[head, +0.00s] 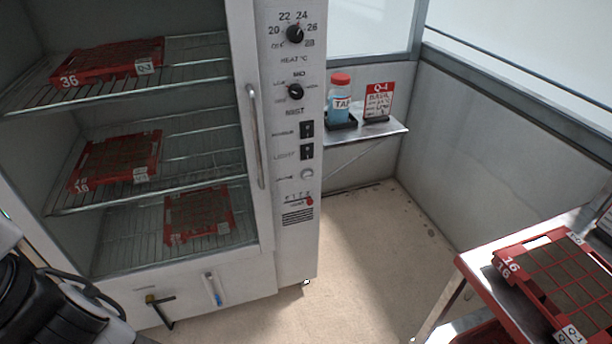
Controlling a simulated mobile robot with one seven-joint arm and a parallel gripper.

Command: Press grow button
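The control panel (292,135) runs down the right front of the tall grey cabinet. From top to bottom it has a heat dial (295,34), a mist dial (295,92), two black rocker switches (307,129), and a small pale round button (307,174) with a label on its left too small to read. Below it is a small red round control (310,201) near a printed label. I cannot read which control is marked grow. My gripper is not in view; dark parts of my arm seem to show at the lower left.
Red trays sit on the cabinet's wire shelves (210,48); a long vertical handle (256,135) stands beside the panel. A wall shelf (370,132) holds a blue bottle (341,108) and a red sign (379,98). A red tray (515,258) lies at right. Floor (365,250) before the panel is clear.

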